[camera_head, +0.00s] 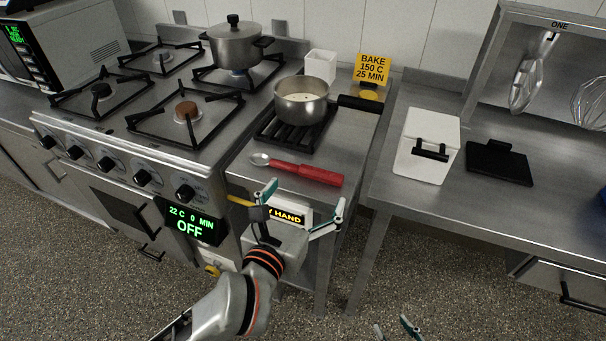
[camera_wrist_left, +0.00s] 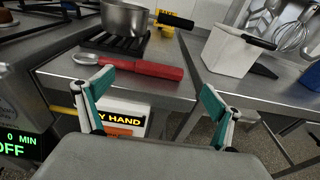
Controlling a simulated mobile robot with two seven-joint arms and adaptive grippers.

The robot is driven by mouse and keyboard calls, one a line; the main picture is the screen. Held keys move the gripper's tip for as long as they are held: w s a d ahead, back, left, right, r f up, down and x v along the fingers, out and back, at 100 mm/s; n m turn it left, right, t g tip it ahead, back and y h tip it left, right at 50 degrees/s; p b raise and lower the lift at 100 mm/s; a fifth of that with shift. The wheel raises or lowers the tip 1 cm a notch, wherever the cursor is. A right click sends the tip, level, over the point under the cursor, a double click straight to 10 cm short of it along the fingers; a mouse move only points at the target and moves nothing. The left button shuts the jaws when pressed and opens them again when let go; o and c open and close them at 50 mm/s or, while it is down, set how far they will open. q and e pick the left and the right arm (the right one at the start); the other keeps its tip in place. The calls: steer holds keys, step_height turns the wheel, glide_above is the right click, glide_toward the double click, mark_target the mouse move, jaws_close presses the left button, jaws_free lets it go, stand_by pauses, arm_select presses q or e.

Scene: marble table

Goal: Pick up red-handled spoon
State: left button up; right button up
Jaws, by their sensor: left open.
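The red-handled spoon (camera_head: 307,173) lies on the steel counter just in front of the small pot, its metal bowl to the left and its red handle to the right. It also shows in the left wrist view (camera_wrist_left: 145,69), ahead of the fingers. My left gripper (camera_head: 304,209) is open and empty, in front of the counter edge and apart from the spoon. In the left wrist view its two fingers (camera_wrist_left: 156,98) are spread wide with nothing between them. My right gripper (camera_head: 397,328) shows only as fingertips at the bottom edge of the head view; its state is unclear.
A small pot (camera_head: 301,100) stands on a black grate behind the spoon, its dark handle pointing right. The stove (camera_head: 150,100) with a lidded pot (camera_head: 235,45) is at left. A white box (camera_head: 427,145) and black board (camera_head: 499,162) sit on the right table.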

mark_target(321, 172)
arm_select(q)
steer(key=x, duration=0.7)
steer(key=shift+w+d+f, duration=0.1)
steer(key=shift+d+f, duration=0.05)
steer(key=c, duration=1.2)
